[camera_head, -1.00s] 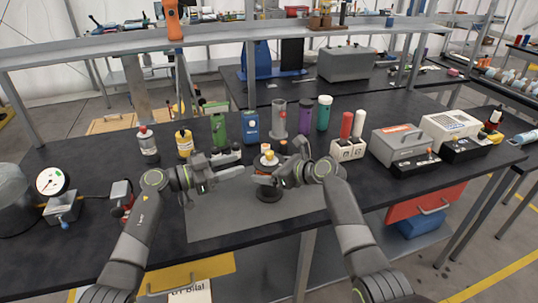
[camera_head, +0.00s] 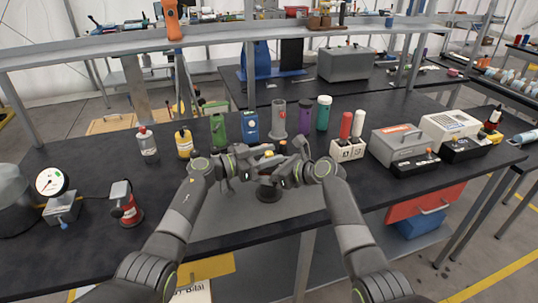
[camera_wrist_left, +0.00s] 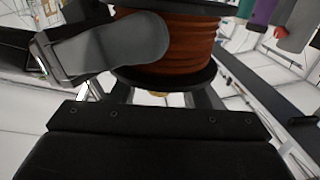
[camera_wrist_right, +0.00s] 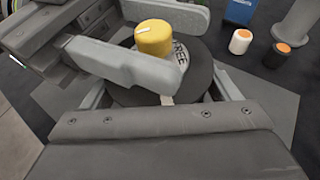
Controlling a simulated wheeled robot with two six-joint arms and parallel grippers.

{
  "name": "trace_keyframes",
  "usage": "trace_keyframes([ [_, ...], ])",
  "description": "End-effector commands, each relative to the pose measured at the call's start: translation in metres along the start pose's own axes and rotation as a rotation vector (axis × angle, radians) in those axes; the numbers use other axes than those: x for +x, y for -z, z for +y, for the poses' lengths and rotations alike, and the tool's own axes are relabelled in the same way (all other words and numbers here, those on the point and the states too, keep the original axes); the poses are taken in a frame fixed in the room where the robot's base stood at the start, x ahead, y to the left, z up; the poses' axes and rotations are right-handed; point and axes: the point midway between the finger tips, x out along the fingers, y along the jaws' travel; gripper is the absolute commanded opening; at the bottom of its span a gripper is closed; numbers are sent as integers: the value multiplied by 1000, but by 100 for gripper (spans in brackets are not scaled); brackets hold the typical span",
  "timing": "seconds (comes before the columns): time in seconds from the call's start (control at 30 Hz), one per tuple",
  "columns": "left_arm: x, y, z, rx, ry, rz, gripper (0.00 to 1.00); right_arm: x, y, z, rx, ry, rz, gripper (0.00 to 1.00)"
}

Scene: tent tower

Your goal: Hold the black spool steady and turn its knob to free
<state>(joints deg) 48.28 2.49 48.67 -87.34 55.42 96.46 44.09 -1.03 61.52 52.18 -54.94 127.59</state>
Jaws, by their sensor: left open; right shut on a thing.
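The black spool (camera_head: 267,194) stands upright on the grey mat, partly hidden by my grippers in the head view. Its brown-orange winding (camera_wrist_left: 190,45) sits between black flanges in the left wrist view. On top is a yellow knob (camera_wrist_right: 153,39) with a white mark, over a pale dial with partly hidden letters ending in "EE".
A red-wound spool (camera_head: 130,211) and a dial gauge (camera_head: 53,181) are at left. The front mat is clear.

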Motion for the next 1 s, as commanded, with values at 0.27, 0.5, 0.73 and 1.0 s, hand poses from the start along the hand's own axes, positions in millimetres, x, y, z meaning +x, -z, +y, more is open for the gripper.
trace_keyframes([
  [0.27,0,0,0,0,0,0,18,0,0,0,0,0,-1,38],
  [0.5,0,0,0,0,4,-1,0,0,0,0,0,0,-1,38],
  [0.73,1,-2,1,0,99,-3,0,0,0,0,-1,0,0,38],
  [1.0,0,-2,0,-1,252,-3,0,0,-1,0,-2,-1,-1,38],
])
